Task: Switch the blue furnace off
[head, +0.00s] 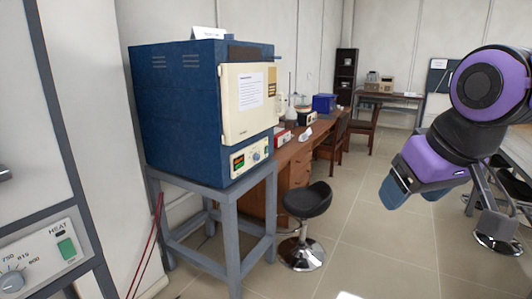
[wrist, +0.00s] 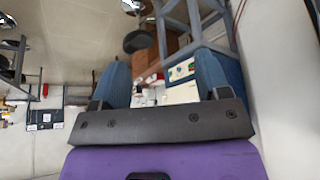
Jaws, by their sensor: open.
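The blue furnace (head: 178,110) stands left of centre in the head view, with its cream door (head: 247,115) shut. Its control panel (head: 250,158) below the door has a small lit display (head: 239,162) and a round knob (head: 256,156). My gripper (head: 415,197) is at the right of the head view, open and empty, well apart from the furnace. In the wrist view the panel (wrist: 181,71) shows upside down between the open fingers of my gripper (wrist: 165,78).
A grey stand (head: 232,225) carries the furnace. A black stool (head: 307,201) stands right of it, before a wooden desk (head: 290,168) with several items. Another appliance's panel (head: 45,258) with a HEAT switch and dial is at the near left. The middle floor is clear.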

